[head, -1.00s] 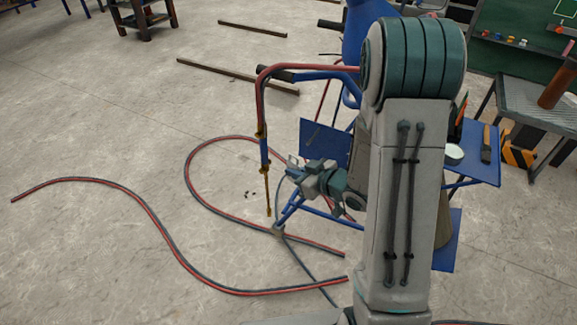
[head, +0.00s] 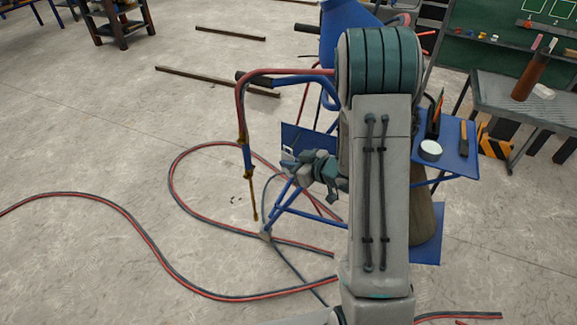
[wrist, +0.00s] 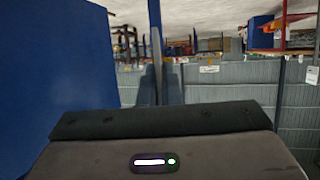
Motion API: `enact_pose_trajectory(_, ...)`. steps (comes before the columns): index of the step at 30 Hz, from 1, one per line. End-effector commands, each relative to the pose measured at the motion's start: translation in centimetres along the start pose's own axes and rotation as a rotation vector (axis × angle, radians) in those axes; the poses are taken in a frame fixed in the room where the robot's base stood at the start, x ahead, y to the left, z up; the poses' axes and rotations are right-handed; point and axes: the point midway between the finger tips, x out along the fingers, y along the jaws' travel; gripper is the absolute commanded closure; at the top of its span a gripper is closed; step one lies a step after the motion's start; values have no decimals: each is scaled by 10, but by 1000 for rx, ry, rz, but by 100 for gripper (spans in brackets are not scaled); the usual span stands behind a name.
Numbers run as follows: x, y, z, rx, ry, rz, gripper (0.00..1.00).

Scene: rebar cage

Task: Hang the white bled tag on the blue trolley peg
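The blue trolley (head: 437,248) stands behind my arm, carrying a blue cylinder and a hooked torch pipe. My gripper (head: 287,166) is beside the trolley's left blue panel (head: 296,134), above its lower bars. A small white patch (head: 288,149) shows by the fingertips; I cannot tell if it is the tag. In the wrist view, a blue panel (wrist: 50,80) fills the left and a blue post (wrist: 155,35) rises beyond the close-set dark fingers (wrist: 160,85). I cannot make out the peg or whether the fingers hold anything.
Red and dark hoses (head: 110,225) loop over the floor at left. A white roll (head: 431,150) lies on the trolley's right shelf (head: 456,160). A grey table (head: 500,95) with a brown cylinder (head: 530,77) stands at right. Bars (head: 215,80) lie on the floor behind.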

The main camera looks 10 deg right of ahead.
Motion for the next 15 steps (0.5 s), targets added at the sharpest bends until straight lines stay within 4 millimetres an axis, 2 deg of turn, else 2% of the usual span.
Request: enact_pose_trajectory(15,8,30,-1,-1,0,1,100)
